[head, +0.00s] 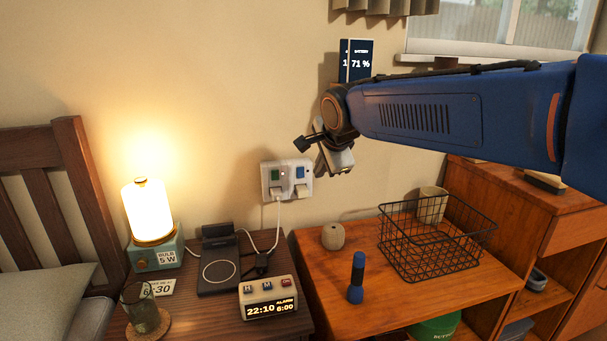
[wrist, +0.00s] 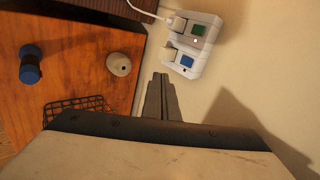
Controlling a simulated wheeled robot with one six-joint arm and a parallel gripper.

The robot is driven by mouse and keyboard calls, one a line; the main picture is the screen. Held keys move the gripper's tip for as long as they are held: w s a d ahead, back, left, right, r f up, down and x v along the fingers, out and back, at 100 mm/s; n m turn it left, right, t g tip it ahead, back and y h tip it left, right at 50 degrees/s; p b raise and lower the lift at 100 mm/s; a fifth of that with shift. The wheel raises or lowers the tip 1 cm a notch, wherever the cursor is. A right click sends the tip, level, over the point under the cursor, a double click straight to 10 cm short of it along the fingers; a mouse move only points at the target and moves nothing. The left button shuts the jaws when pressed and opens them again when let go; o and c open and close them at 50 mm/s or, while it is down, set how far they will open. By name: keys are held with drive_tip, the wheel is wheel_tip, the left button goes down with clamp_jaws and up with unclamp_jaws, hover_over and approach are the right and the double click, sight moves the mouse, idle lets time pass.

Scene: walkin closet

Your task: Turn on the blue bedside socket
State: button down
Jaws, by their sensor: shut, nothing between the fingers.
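A white double wall socket (head: 264,182) is on the wall above the bedside table, with a green switch (head: 275,174) on its left and a blue switch (head: 300,173) on its right. A small light spot shows beside the green switch. In the wrist view, the socket (wrist: 207,18) is at the upper right, with the blue switch (wrist: 186,61) nearer my gripper than the green switch (wrist: 198,29). My gripper (head: 322,168) is just right of the socket in the head view. Its fingers (wrist: 160,78) are shut and empty, apart from the socket.
A white plug and cable occupy the green side. The bedside table holds a lit lamp (head: 148,210), a charger (head: 219,268), a clock (head: 268,300) and a glass (head: 143,310). The wooden desk holds a wire basket (head: 430,257), a flashlight (head: 357,278) and a round pot (head: 333,236).

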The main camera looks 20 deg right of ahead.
drive_tip(key=shift+w+a+r+m, duration=0.25)
drive_tip(key=shift+w+a+m, duration=0.1)
drive_tip(key=shift+w, duration=0.3)
drive_tip(key=shift+w+a+r+m, duration=0.25)
drive_tip(key=shift+w+m, duration=0.1)
drive_tip(key=shift+w, duration=0.25)
approach(301, 173)
drive_tip(key=shift+s+f+x, duration=0.2)
drive_tip(key=shift+x, duration=0.95)
drive_tip(key=shift+s+f+x, duration=0.15)
drive_tip(key=shift+s+x, duration=0.05)
drive_tip(key=shift+x, duration=0.95)
drive_tip(key=shift+s+f+x, duration=0.2)
drive_tip(key=shift+x, duration=0.9)
drive_tip(key=shift+w, duration=0.15)
drive_tip(key=shift+r, duration=0.8)
